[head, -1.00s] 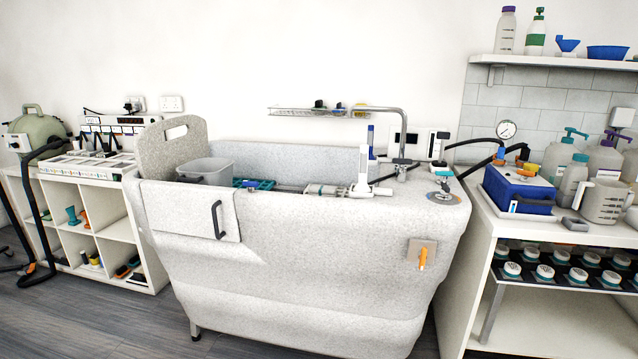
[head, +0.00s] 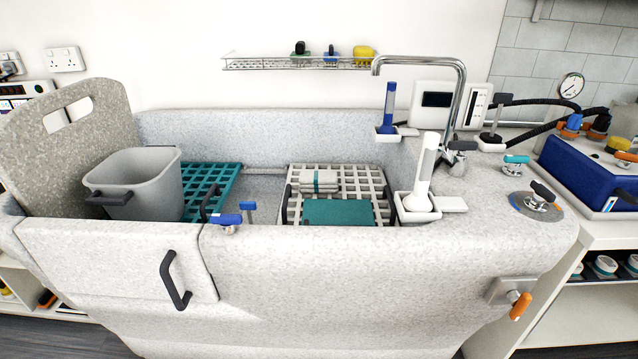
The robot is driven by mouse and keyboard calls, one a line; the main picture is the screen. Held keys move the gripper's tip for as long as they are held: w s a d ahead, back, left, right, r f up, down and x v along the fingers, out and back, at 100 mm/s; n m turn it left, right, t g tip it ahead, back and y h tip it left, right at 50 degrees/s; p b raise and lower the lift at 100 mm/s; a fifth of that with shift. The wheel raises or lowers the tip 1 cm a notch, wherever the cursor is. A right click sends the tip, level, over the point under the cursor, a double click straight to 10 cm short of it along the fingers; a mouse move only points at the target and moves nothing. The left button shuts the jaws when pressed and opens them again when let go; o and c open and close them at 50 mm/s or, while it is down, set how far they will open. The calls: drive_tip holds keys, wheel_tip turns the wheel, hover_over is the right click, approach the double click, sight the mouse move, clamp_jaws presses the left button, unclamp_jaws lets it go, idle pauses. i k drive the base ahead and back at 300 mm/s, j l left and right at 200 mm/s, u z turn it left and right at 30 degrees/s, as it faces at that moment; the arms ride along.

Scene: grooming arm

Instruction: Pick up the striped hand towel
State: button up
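A small folded pale grey towel with a teal stripe (head: 304,186) lies on the white slatted rack (head: 372,182) inside the grey speckled tub, toward the rack's back left. A flat teal piece (head: 338,212) lies on the same rack in front of it, and the two look close together. The towel's top is in plain view. My gripper is not in view, so its distance from the towel does not show.
The tub's front wall (head: 380,270) stands before the rack. A grey bucket (head: 150,178) and teal grate (head: 222,180) are left. A white upright holder (head: 425,175) and curved tap (head: 462,95) stand right. A wire shelf (head: 270,63) hangs above.

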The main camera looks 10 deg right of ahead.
sight(309, 181)
drive_tip(key=i+j, duration=0.15)
drive_tip(key=j, duration=0.2)
drive_tip(key=i+j+z, duration=0.1)
drive_tip(key=j, duration=0.25)
drive_tip(key=i+j, duration=0.2)
drive_tip(key=j, duration=0.2)
drive_tip(key=i+j+z, duration=0.1)
drive_tip(key=j, duration=0.25)
drive_tip(key=i+j, duration=0.15)
drive_tip(key=j, duration=0.25)
drive_tip(key=i+j+z, duration=0.1)
drive_tip(key=j, duration=0.25)
drive_tip(key=i, duration=0.05)
